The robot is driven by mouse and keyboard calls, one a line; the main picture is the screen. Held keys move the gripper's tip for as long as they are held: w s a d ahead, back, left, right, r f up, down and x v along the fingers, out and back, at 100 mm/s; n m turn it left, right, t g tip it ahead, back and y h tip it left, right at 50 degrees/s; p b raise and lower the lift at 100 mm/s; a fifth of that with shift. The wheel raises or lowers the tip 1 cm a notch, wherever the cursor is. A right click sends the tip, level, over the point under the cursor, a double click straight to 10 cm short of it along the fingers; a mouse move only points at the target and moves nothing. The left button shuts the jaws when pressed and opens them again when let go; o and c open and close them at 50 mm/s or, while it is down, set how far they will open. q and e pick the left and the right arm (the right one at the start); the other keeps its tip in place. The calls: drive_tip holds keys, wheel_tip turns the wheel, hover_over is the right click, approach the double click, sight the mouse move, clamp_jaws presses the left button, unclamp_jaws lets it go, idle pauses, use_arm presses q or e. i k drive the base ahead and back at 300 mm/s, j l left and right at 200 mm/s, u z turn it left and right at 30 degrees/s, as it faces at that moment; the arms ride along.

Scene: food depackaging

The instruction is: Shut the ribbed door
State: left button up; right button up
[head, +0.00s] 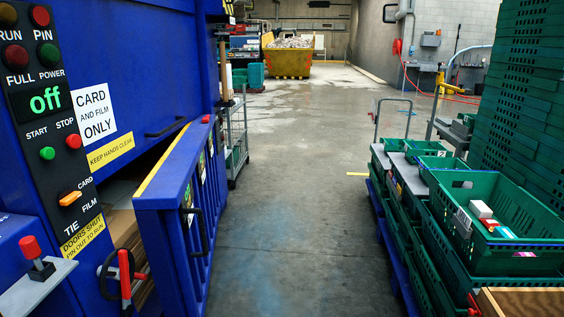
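The ribbed door (174,219) is blue with upright ribs, a yellow strip along its top edge and a black bar handle on its face. It stands open, swung out from the front of the blue baler (150,60) on the left. Brown card shows in the opening behind it. A red-handled latch (125,275) sits on the baler front at the near side of the opening. The baler's panel (45,110) has buttons and a lit green "off" display. Neither of my grippers is in view.
A clear concrete aisle (285,220) runs ahead. Green crates (505,215) with small packages stand on blue pallets at right, before tall green crate stacks (530,90). A wire trolley (237,140) stands beyond the door. A yellow skip (289,62) is far back.

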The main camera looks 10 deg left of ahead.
sight(180, 260)
drive_tip(key=i+l+u, duration=0.1)
drive_tip(key=i+u, duration=0.25)
drive_tip(key=i+l+u, duration=0.3)
drive_tip(key=i, duration=0.25)
drive_tip(key=i+l+u, duration=0.35)
drive_tip(key=i+j, duration=0.05)
